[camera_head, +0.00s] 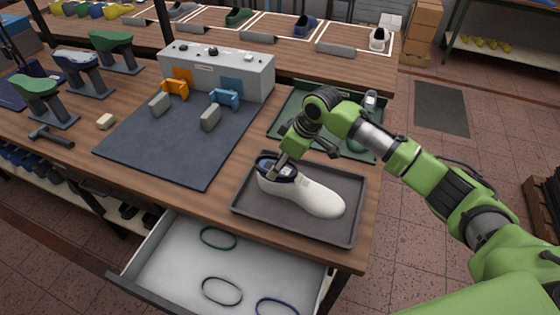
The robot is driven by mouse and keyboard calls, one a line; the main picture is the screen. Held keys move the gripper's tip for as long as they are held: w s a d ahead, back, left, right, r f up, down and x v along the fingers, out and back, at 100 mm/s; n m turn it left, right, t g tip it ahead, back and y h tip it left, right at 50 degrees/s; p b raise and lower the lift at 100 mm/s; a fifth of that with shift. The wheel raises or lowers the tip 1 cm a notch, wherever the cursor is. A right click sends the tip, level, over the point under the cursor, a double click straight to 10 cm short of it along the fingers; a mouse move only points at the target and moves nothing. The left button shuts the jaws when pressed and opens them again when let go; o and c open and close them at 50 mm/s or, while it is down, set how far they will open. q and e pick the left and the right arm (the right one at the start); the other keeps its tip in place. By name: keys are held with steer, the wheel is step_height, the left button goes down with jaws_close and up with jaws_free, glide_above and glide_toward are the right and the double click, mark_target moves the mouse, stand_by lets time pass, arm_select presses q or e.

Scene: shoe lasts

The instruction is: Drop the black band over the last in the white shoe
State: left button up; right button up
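The white shoe (318,199) sits on a dark grey tray (345,233) at the table's front right, toe to the right. A dark blue last (265,163) shows in its opening. A black band (221,291) lies flat in the open drawer (180,258) below the table edge, apart from the shoe. My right gripper (276,172) reaches down to the shoe's opening at the last. Its fingers overlap the dark last, so I cannot tell whether they are open or shut on it. My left gripper is not in view.
A green band (218,238) and a blue band (277,307) also lie in the drawer. A green tray (295,110) is behind the shoe's tray. A grey machine (217,68) stands behind a dark mat (185,141). A hammer (52,136) and green lasts (40,88) are left.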

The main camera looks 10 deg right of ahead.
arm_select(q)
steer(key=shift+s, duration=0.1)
arm_select(e)
steer(key=shift+s+f, duration=0.1)
steer(key=shift+f, duration=0.1)
steer(key=o, duration=0.9)
steer(key=v, duration=1.2)
